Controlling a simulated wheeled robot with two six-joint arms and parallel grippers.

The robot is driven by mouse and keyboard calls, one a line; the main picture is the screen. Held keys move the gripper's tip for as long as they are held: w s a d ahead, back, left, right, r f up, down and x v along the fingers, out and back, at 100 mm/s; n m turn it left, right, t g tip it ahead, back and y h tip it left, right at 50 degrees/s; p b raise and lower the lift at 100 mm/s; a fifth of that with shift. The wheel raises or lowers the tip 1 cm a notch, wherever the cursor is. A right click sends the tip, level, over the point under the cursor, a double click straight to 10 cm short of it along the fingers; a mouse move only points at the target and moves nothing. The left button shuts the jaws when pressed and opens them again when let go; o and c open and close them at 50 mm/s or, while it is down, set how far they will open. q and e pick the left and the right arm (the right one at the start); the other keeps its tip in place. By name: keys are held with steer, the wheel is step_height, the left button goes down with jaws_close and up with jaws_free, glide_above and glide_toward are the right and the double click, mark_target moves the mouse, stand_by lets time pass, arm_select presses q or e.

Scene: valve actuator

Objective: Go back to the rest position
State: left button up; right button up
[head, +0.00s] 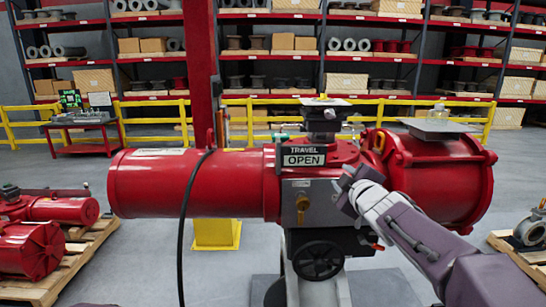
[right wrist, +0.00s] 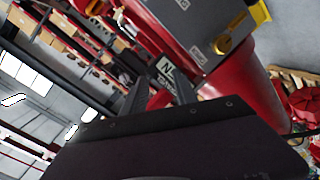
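The red valve actuator (head: 190,185) lies across the head view, with a long cylinder to the left and a wider red drum (head: 435,175) to the right. Its indicator sign (head: 303,157) reads TRAVEL OPEN. A yellow-brass knob (head: 302,203) sits on the grey front plate and also shows in the right wrist view (right wrist: 232,38). My right gripper (head: 350,188) is in front of the actuator, just right of the plate. In the right wrist view its two fingers (right wrist: 158,92) are apart, with nothing seen between them but background. My left gripper is out of view.
A black handwheel (head: 318,260) is below the plate, and a black cable (head: 183,235) hangs in front of the cylinder. Pallets with red parts (head: 60,265) stand left, another pallet (head: 525,255) right. Yellow railings (head: 265,117) and shelves are behind.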

steer(key=s+d+f+m+g+h+b, duration=0.1)
steer(key=s+f+m+g+b, duration=0.3)
steer(key=f, duration=0.9)
steer(key=s+f+m+g+p, duration=0.1)
steer(key=s+f+g, duration=0.35)
steer(key=f, duration=0.95)
steer(key=s+f+m+g, duration=0.3)
steer(key=s+f, duration=0.4)
steer(key=s, duration=0.4)
steer(key=s+a+f+m+g+b, duration=0.1)
steer(key=s+f+m+g, duration=0.2)
steer(key=s+f, duration=0.4)
steer(key=s+m, duration=0.1)
steer(key=s, duration=0.3)
steer(key=shift+f+y, duration=0.2)
steer(key=shift+y, duration=0.1)
steer(key=shift+a, duration=0.1)
steer(key=shift+s, duration=0.15)
